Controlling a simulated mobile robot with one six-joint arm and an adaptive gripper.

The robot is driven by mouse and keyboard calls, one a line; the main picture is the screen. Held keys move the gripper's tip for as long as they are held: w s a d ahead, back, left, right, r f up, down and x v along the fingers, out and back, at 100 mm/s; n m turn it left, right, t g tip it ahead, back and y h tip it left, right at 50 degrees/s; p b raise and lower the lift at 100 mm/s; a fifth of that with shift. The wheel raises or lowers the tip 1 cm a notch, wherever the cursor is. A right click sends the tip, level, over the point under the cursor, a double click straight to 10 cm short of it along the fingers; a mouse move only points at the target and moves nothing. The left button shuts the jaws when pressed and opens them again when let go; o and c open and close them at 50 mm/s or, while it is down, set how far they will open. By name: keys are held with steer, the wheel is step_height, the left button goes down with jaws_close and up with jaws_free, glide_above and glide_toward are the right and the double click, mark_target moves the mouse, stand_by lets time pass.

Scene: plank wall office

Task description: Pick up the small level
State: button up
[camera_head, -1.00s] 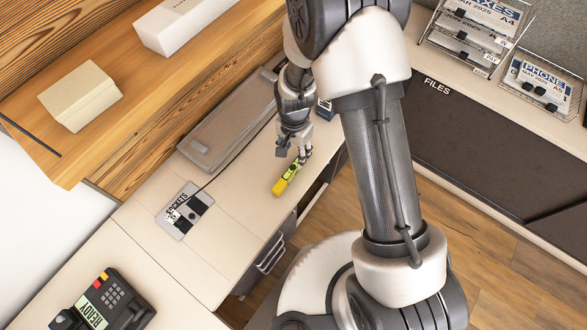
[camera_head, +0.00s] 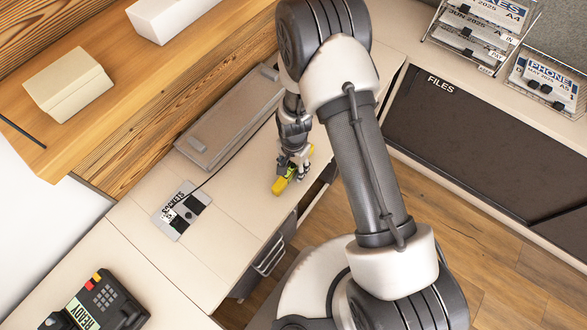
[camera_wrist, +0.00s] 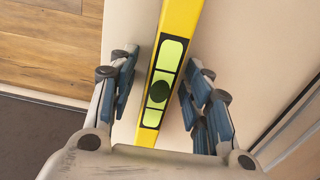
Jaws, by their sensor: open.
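The small level is a yellow bar with a bright green, black-framed window. In the head view the small level (camera_head: 280,186) lies on the pale desk near its front edge, partly hidden by my gripper. In the wrist view the small level (camera_wrist: 178,40) runs from the top edge down between my fingers. My gripper (camera_head: 294,176) is over the level in the head view. In the wrist view my gripper (camera_wrist: 160,85) is open, with one finger on each side of the level and a visible gap on both sides.
A sockets plate (camera_head: 181,211) with a cable lies left of the level on the desk (camera_head: 225,240). A grey flat case (camera_head: 228,118) lies behind it. The desk's front edge and a drawer handle (camera_head: 270,257) are close by.

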steer(key=shift+c, duration=0.5)
jaws_close()
steer(key=shift+r, duration=0.2)
